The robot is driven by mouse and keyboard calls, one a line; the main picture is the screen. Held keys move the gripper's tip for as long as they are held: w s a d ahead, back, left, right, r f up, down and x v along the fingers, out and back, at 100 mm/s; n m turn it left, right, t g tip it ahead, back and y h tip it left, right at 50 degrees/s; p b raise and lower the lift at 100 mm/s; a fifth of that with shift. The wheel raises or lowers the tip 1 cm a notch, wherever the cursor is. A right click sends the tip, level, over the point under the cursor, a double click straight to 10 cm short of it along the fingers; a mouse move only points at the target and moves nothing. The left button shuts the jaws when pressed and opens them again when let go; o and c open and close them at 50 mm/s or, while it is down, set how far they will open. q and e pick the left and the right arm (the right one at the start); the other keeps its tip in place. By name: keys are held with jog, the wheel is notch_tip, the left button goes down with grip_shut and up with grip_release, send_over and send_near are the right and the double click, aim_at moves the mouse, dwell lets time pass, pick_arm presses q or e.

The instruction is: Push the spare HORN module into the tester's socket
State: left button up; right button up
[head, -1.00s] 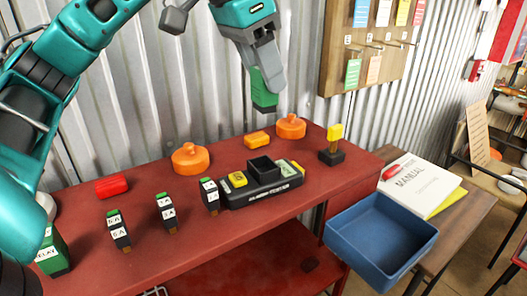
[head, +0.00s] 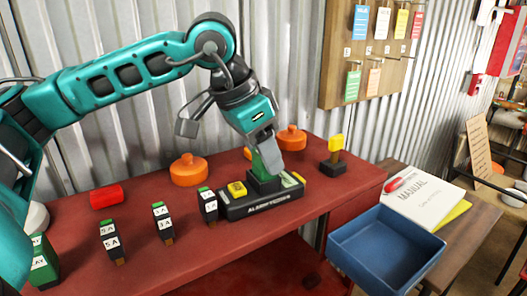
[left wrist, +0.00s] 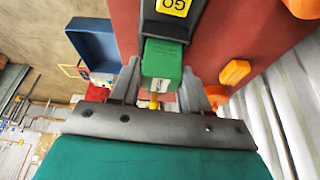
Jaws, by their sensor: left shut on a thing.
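My left gripper (head: 266,150) is shut on a green module (head: 258,164), whose label I cannot read. It holds the module over the black tester (head: 238,207), with its lower end at the raised square socket (head: 266,185). I cannot tell how deep it sits in the socket. In the left wrist view the green module (left wrist: 162,60) lies between the two fingers, against the black tester (left wrist: 170,28) with its yellow GO button. My right gripper is in neither view.
Small fuse modules (head: 208,206) stand left of the tester on the red bench (head: 150,270). Orange knobs (head: 189,170) sit behind it, and a yellow-topped switch (head: 334,150) stands to its right. A blue tray (head: 385,250) and a manual (head: 420,195) lie further right.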

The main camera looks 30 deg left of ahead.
pick_arm(q)
jog(key=shift+f, duration=0.1)
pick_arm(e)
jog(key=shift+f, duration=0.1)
pick_arm(q)
jog(key=o, duration=0.6)
jog(key=shift+f, duration=0.1)
jog(key=o, duration=0.5)
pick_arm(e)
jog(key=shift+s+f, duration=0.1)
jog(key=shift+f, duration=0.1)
pick_arm(q)
jog(key=shift+r, duration=0.35)
jog(key=shift+p+v, duration=0.9)
jog(key=shift+v, duration=5)
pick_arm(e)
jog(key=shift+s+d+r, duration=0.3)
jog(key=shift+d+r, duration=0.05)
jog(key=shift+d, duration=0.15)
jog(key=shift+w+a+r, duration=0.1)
